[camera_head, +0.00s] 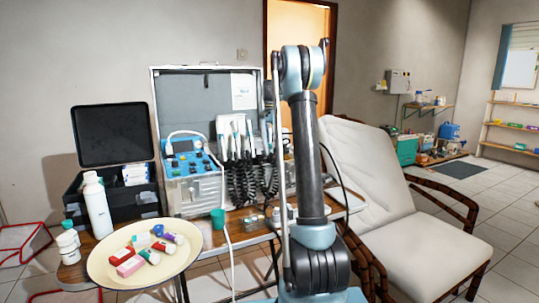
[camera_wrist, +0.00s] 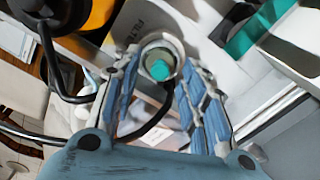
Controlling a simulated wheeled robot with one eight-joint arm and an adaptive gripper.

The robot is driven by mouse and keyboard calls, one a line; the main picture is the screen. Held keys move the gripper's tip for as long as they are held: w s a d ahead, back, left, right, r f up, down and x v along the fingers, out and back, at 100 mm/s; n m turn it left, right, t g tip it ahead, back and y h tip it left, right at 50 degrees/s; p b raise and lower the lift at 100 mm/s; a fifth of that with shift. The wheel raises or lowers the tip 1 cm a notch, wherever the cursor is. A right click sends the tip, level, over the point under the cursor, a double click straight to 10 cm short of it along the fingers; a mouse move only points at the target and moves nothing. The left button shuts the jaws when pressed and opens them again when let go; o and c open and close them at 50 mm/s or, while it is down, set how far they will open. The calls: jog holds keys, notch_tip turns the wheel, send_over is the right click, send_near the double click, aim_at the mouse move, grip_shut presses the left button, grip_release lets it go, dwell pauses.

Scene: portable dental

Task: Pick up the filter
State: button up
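In the wrist view, a white piece marked "FILTER" (camera_wrist: 146,24) is at the top centre. A round port with a teal centre (camera_wrist: 159,65) sits just below the lettering. My gripper (camera_wrist: 160,72) has its two blue-padded fingers spread apart, one on each side of the port. The port shows between the fingertips. I cannot tell whether the fingers touch it. In the head view my arm rises in the middle, and neither my gripper nor the filter can be made out.
In the wrist view, a black cable (camera_wrist: 48,62) curves at the left and a teal item (camera_wrist: 250,35) lies upper right. In the head view, a dental unit (camera_head: 193,178), a plate of small containers (camera_head: 105,268) and a white reclining chair (camera_head: 420,250) surround my arm.

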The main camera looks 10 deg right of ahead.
jog(key=shift+f, duration=0.75)
jog(key=shift+c, duration=0.4)
jog(key=c, duration=0.9)
jog(key=shift+o, duration=0.2)
notch_tip(320, 180, up, 10)
